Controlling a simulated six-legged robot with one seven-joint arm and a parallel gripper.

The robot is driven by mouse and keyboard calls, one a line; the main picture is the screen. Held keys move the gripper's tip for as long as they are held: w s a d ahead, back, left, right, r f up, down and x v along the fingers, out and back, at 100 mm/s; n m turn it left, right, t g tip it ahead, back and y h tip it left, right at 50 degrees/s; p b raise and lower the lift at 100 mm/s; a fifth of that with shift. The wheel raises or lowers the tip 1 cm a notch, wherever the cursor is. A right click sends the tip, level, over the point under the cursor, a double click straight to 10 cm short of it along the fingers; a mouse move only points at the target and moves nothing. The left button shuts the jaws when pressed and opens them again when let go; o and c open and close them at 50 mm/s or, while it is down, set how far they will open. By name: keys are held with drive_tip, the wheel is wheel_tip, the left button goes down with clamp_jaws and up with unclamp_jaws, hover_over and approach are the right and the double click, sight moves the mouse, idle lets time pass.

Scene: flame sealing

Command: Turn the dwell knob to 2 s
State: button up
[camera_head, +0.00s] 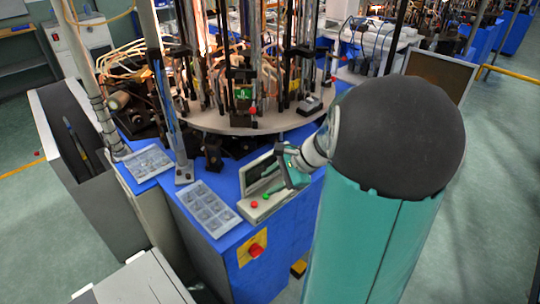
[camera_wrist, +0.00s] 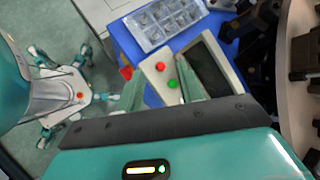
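The control box (camera_head: 249,212) stands on the blue machine top, with a dark screen, a red button (camera_head: 254,205) and a green button (camera_head: 266,196). I cannot make out the dwell knob in either view; my gripper covers part of the box. My gripper (camera_head: 293,170) is over the screen end of the box in the head view. In the wrist view its two teal fingers (camera_wrist: 163,88) stand apart with nothing seen held between them. The red button (camera_wrist: 160,66) and green button (camera_wrist: 172,84) show between and beyond them, and the dark screen (camera_wrist: 203,68) lies to the right.
A compartment tray (camera_head: 207,208) lies left of the box, and another tray (camera_head: 147,163) lies farther left. A red stop button (camera_head: 257,249) on a yellow plate is on the front face. The round machine table (camera_head: 215,121) with upright rods stands behind.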

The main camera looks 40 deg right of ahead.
drive_tip(key=s+d+f+m+t+h, duration=0.1)
drive_tip(key=s+d+f+m+t, duration=0.25)
drive_tip(key=d+m, duration=0.45)
drive_tip(key=s+d+f+m+t+h, duration=0.2)
drive_tip(key=d+f+m+t, duration=0.15)
drive_tip(key=d, duration=0.85)
drive_tip(key=shift+m, duration=0.45)
drive_tip(key=x, duration=1.3)
drive_tip(key=shift+f, duration=0.3)
drive_tip(key=c, duration=0.7)
drive_tip(key=shift+y, duration=0.3)
